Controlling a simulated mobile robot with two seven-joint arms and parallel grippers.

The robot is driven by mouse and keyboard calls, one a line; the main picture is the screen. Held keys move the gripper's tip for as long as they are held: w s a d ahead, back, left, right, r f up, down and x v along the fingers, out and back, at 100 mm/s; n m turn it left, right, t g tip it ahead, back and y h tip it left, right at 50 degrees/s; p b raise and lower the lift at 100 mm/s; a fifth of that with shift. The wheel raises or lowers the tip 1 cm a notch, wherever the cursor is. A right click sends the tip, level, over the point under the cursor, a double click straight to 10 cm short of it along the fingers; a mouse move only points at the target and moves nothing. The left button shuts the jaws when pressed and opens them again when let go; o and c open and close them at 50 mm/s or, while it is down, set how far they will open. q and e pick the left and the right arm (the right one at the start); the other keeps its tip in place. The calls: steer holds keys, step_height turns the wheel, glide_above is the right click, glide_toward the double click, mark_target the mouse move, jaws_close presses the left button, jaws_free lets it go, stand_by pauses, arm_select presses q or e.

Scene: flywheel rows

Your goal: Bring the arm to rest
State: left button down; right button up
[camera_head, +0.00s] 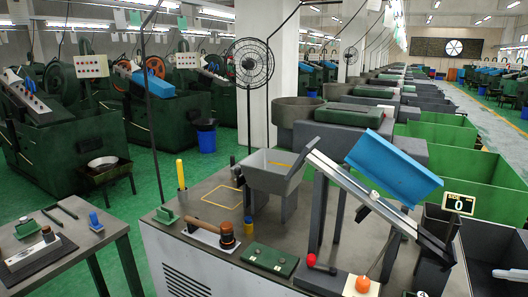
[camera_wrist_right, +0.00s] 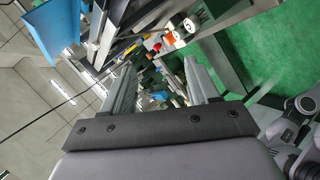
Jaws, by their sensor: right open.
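My right gripper (camera_wrist_right: 160,78) shows in the right wrist view. Its two grey fingers stand apart with nothing held between them. The view past the fingers is tilted, with machine parts and green floor beyond.
A red ball knob (camera_head: 311,260) and an orange knob (camera_head: 362,284) stand at the bench's front. A blue chute (camera_head: 393,168) rises behind the rail, beside a counter reading 0 (camera_head: 460,203). A side table (camera_head: 85,240) holds small tools at left. Green floor (camera_head: 165,185) lies open between the machines.

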steer(key=s+a+f+m+t+h, duration=0.1)
steer(key=s+a+f+m+h, duration=0.1)
steer(key=s+a+f+m, duration=0.3)
steer(key=s+a+f+m+t+h, duration=0.1)
steer(key=f+m, duration=0.2)
steer(key=f, duration=0.4)
steer(key=s+a+f+m+t+h, duration=0.2)
steer(key=s+a+f+m, duration=0.15)
steer(key=f, duration=0.35)
steer(key=s+a+f+m+g, duration=0.1)
steer(key=s+a+m, duration=0.1)
steer(key=a, duration=0.3)
steer(key=s+a+f+m+g+h, duration=0.1)
steer(key=s+a+f+m, duration=0.1)
steer(key=a, duration=0.4)
steer(key=s+a+f+m+g, duration=0.1)
steer(key=a+f+m, duration=0.1)
steer(key=a+m, duration=0.2)
steer(key=shift+s+a+f, duration=0.25)
steer(key=shift+s+a, duration=0.15)
steer(key=shift+a, duration=0.6)
steer(key=shift+m, duration=0.25)
steer(key=c, duration=0.3)
steer(key=shift+w, duration=0.1)
